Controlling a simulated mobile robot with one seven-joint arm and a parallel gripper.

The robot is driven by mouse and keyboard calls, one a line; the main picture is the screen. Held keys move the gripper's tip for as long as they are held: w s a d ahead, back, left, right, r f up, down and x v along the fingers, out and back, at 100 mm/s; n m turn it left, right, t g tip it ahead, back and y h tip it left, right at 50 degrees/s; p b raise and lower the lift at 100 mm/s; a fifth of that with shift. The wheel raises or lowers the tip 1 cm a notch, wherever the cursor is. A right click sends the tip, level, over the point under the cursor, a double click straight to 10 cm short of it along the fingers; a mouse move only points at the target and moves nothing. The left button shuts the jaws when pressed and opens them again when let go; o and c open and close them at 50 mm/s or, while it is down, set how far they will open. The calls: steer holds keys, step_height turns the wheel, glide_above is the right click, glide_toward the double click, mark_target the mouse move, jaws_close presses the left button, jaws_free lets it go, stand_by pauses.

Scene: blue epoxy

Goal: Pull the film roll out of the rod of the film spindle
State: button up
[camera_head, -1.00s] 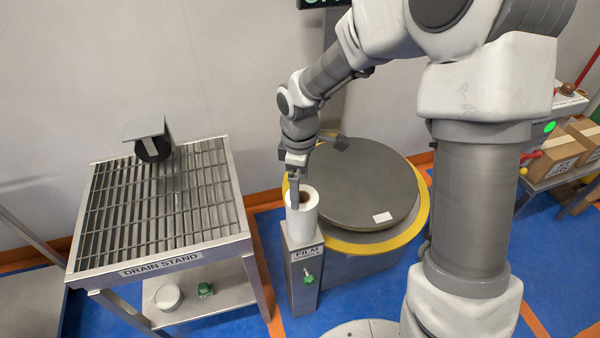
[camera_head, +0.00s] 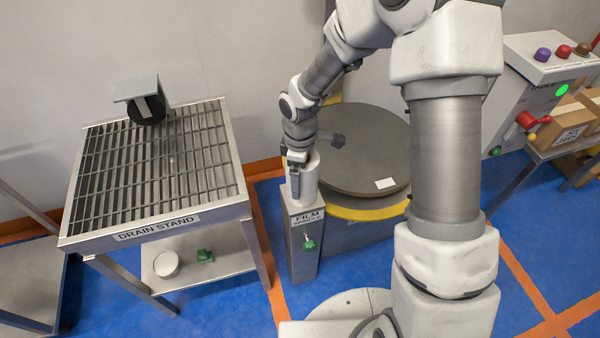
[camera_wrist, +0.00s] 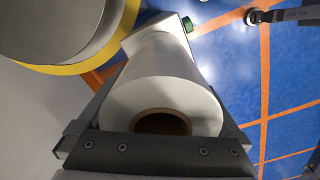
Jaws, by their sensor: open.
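The white film roll (camera_head: 310,182) stands upright on the film spindle (camera_head: 304,255), a grey metal post with a FILM label and a green knob on its front. My gripper (camera_head: 295,187) is at the roll from above and points down. In the wrist view the roll (camera_wrist: 160,75) lies between the two fingers of my open gripper (camera_wrist: 160,98), one on each side. The roll's brown core ring faces the camera, partly behind the gripper's dark crossbar. The spindle's rod cannot be made out inside the core. Whether the fingers touch the roll is unclear.
A round grey turntable (camera_head: 365,160) with a yellow edge stands close behind and right of the spindle. The slatted drain stand (camera_head: 150,225) is to the left, with a black wheel-like part on its back edge. A control box (camera_head: 540,75) stands at the far right.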

jaws_close()
stand_by(0.3)
steer(key=shift+r+p, duration=0.75)
steer(key=shift+r, duration=0.05)
step_height(320, 180, up, 11)
steer(key=p, duration=0.9)
stand_by(0.8)
